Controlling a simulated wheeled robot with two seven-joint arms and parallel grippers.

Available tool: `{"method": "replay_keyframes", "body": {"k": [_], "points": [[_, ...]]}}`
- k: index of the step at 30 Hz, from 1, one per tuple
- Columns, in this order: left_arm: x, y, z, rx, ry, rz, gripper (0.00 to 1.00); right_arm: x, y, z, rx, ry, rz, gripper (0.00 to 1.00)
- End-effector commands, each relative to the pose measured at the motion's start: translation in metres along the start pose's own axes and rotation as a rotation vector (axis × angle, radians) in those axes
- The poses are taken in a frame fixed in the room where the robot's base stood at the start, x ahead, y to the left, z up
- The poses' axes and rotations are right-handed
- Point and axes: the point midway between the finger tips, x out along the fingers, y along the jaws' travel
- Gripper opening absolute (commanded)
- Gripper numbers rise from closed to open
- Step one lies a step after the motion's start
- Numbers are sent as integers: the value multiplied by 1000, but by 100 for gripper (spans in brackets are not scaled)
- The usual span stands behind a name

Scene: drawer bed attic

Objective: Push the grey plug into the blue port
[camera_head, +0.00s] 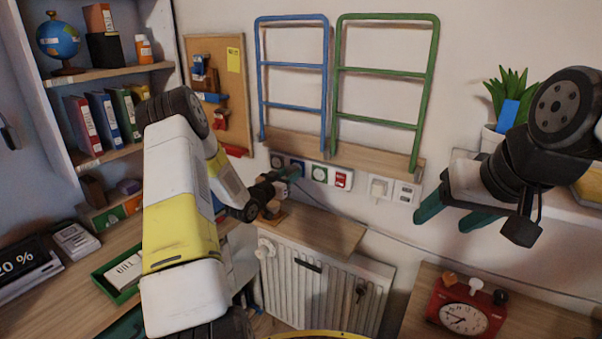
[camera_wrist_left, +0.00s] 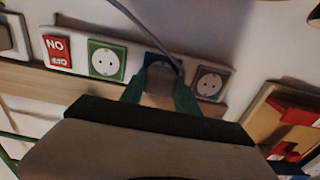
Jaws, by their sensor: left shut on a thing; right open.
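My left gripper (camera_head: 290,173) is shut on the grey plug (camera_wrist_left: 160,78), which shows between its green fingertips (camera_wrist_left: 158,98) in the left wrist view. A cable runs up from the plug. The blue port (camera_head: 298,163) is on the white wall strip, between a grey socket (camera_head: 277,161) and a green socket (camera_head: 319,174). In the left wrist view the plug is in front of the blue port (camera_wrist_left: 150,60) and covers most of it. I cannot tell whether they touch. My right gripper (camera_head: 452,213) is open and empty at the right.
A red switch (camera_head: 342,179) ends the strip. A wooden ledge (camera_head: 325,232) above a white radiator (camera_head: 325,285) lies below. Blue and green rack frames (camera_head: 293,65) stand above. A red clock (camera_head: 467,315) sits at lower right, and a corkboard (camera_head: 232,110) hangs at left.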

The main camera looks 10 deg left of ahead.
Motion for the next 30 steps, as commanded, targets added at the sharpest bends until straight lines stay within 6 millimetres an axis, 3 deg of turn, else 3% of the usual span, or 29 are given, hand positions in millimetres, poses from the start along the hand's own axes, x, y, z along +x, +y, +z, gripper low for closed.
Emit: {"method": "replay_keyframes", "body": {"k": [19,20,23,30], "points": [[11,0,0,0,1,0,2,0,0,0,0,0,0,63],[11,0,0,0,0,0,41,0,0,0,0,0,0,63],[11,0,0,0,0,0,61,0,0,0,0,0,0,63],[11,0,0,0,0,0,63,0,0,0,0,0,0,63]]}}
